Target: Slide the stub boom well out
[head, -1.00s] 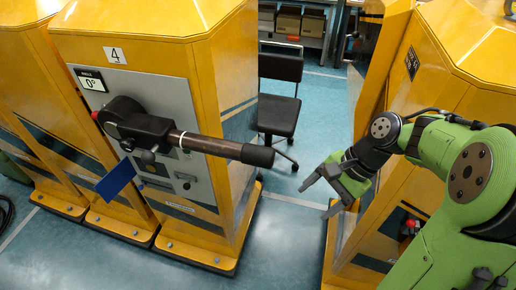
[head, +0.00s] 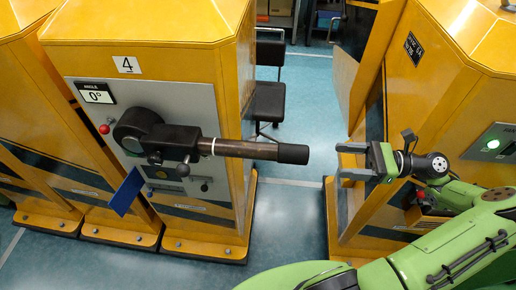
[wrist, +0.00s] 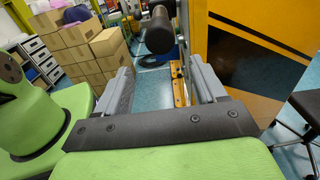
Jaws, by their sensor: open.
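The stub boom (head: 245,149) is a brown shaft with a black end grip (head: 293,154). It sticks out to the right from a black pivot housing (head: 150,132) on the grey panel of yellow cabinet 4. A white ring shows on the shaft beside the housing. My gripper (head: 344,162) is open and empty, to the right of the grip, with a gap between them and its fingers pointing left toward it. In the wrist view the black grip (wrist: 159,38) shows end-on beyond and between my open fingers (wrist: 158,90).
The angle display (head: 95,93) reads 0°. A blue flag-like plate (head: 126,192) hangs below the housing. Another yellow cabinet (head: 470,60) stands close on the right. A black chair (head: 268,95) stands behind the gap. Stacked cardboard boxes (wrist: 90,50) show in the wrist view.

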